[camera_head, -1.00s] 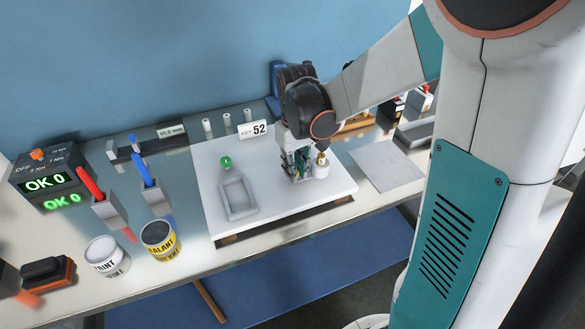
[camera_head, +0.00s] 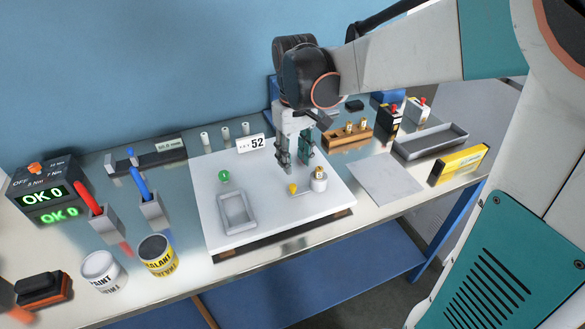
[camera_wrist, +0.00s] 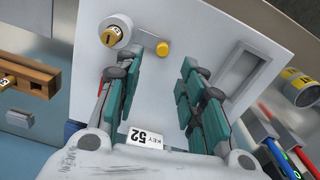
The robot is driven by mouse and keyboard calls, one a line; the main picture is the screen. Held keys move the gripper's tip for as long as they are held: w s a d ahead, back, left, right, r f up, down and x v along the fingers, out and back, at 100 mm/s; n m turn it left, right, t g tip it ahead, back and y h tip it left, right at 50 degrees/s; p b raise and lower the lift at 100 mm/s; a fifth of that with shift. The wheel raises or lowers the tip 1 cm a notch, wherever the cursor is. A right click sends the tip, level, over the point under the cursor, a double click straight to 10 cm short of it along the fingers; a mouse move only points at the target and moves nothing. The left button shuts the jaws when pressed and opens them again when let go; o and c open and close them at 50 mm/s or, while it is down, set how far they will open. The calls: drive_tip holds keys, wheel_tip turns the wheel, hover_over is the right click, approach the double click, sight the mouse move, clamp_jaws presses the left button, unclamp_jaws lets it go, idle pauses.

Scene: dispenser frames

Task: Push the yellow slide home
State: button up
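The yellow slide shows as a small yellow knob (camera_head: 292,188) on a short light bar beside a white cylinder (camera_head: 319,181), on the white board (camera_head: 268,219). In the wrist view the knob (camera_wrist: 162,48) sits ahead of my fingertips, and the cylinder (camera_wrist: 113,33) with its brass-coloured top is to its left. My gripper (camera_head: 295,164) points down above the board, behind the knob and apart from it. The wrist view shows my gripper (camera_wrist: 161,65) open and empty, its teal fingers spread.
On the board are a grey tray (camera_head: 221,214), a green knob (camera_head: 223,176) and a "KEY 52" sign (camera_head: 251,144). Paint (camera_head: 102,272) and sealant (camera_head: 158,255) cans stand at the front left.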

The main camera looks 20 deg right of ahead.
wheel_tip(320, 180, up, 3)
drive_tip(key=shift+r, duration=0.1)
drive_tip(key=shift+s, duration=0.1)
idle(0.4)
